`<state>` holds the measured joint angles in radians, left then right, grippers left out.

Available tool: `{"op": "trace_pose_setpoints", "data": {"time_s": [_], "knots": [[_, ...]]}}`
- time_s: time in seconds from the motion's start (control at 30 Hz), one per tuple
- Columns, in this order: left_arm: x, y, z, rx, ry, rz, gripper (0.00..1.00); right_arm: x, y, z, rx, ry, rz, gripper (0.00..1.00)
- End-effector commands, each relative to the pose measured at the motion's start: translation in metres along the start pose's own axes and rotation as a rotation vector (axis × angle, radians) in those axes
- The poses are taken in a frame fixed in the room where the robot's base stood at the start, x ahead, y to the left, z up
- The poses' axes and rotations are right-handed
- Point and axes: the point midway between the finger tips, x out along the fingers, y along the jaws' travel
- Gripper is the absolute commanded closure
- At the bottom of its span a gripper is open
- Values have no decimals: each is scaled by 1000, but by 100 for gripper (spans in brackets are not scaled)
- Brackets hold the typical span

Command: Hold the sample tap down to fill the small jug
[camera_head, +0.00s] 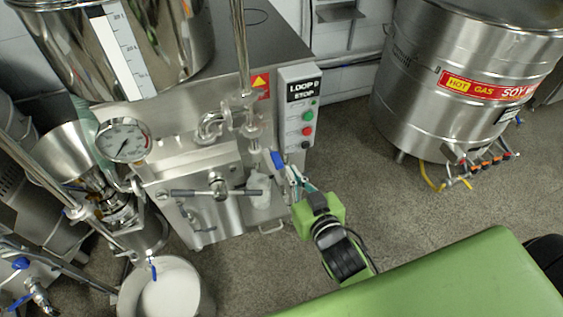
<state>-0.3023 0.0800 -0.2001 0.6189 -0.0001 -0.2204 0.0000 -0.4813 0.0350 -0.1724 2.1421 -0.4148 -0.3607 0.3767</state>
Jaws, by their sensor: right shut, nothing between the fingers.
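The sample tap with its blue lever (277,160) is on the front of the steel mill, below the vertical pipe. The small jug (261,196) is pale and stands below the tap; its contents cannot be made out. My right gripper (294,178) is shut and empty, just right of the blue lever and close to it. Whether its fingertips touch the lever cannot be told. My left gripper is not in view.
A control box (299,108) labelled LOOP STOP stands above my right gripper. A round gauge (123,140) and a horizontal bar handle (217,191) are to the left. A white-filled pot (203,296) stands at the bottom left. A hot-gas kettle (440,85) is at the right, with open floor before it.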

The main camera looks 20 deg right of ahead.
Motion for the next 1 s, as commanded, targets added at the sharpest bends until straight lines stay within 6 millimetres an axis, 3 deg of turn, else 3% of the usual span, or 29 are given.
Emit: {"op": "trace_pose_setpoints", "data": {"time_s": [0.53,0.73,1.0], "knots": [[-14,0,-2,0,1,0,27,95,0,-2,-2,1,0,100],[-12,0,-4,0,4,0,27,101,0,28,1,-3,1,100],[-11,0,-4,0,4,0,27,104,0,39,0,0,0,100]]}}
